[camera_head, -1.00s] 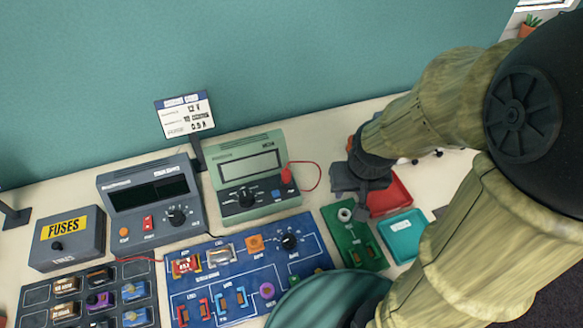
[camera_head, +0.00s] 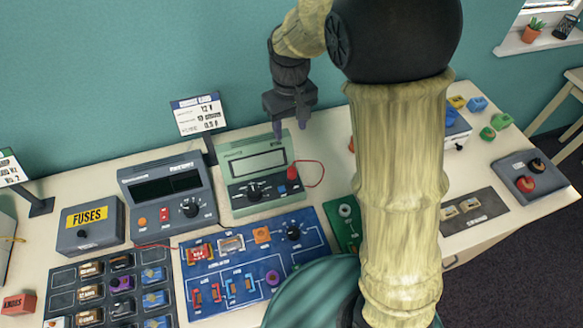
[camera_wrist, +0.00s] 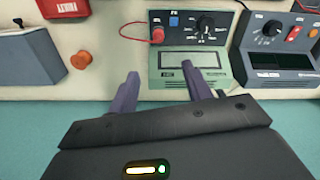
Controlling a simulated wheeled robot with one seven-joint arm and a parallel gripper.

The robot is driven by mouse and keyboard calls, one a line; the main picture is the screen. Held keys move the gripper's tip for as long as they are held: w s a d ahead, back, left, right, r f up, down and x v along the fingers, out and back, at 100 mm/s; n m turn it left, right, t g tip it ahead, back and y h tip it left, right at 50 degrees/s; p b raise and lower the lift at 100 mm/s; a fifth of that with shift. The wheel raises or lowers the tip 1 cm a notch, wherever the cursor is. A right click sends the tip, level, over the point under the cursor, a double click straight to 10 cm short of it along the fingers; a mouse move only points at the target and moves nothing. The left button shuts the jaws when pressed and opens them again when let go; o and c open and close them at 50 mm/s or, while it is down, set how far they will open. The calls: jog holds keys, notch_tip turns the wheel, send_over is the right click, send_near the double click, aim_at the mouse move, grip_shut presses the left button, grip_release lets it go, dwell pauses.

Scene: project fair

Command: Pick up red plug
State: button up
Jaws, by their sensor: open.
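The red plug (camera_head: 292,173) stands at the right side of the green multimeter (camera_head: 258,193), with a red wire (camera_head: 322,172) looping off to the right. In the wrist view the red plug (camera_wrist: 157,34) shows beyond the fingers, at the left of the multimeter (camera_wrist: 188,75), which appears upside down. My gripper (camera_head: 292,128) is open and empty, above the back edge of the multimeter and apart from the plug. In the wrist view its two dark fingers (camera_wrist: 162,80) are spread, and one overlaps the multimeter's screen edge.
A grey power supply (camera_head: 168,212) stands left of the multimeter, with a sign (camera_head: 197,115) behind. A blue circuit board (camera_head: 243,270) lies in front. In the wrist view, an orange knob-like object (camera_wrist: 81,59) and red box (camera_wrist: 65,10) lie left of the plug.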

dwell(0.3)
jog(key=p, duration=0.2)
send_near(292, 167)
jog(key=f, duration=0.5)
jog(key=shift+w+a+f, duration=0.1)
jog(key=shift+a+f, duration=0.1)
jog(key=shift+f, duration=0.05)
jog(key=shift+d+f+p, duration=0.2)
jog(key=shift+f+p, duration=1)
jog(key=shift+f, duration=1.35)
grip_shut()
